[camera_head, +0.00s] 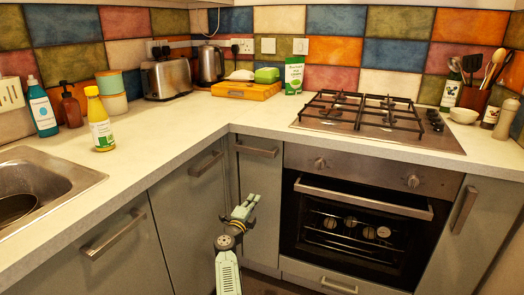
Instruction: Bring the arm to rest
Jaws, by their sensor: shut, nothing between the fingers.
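My arm shows at the bottom middle, pale green, reaching up in front of the corner cabinets. My gripper (251,200) is at its upper end, below the worktop's front edge and in front of the grey cabinet door left of the oven. It is shut and empty, apart from every object on the worktop.
The pale worktop (180,128) turns a corner above my gripper. A yellow bottle (99,125) stands by the sink (62,172). The oven (355,225), under the gas hob (378,122), is closed. Cabinet handles (257,150) stick out near the gripper.

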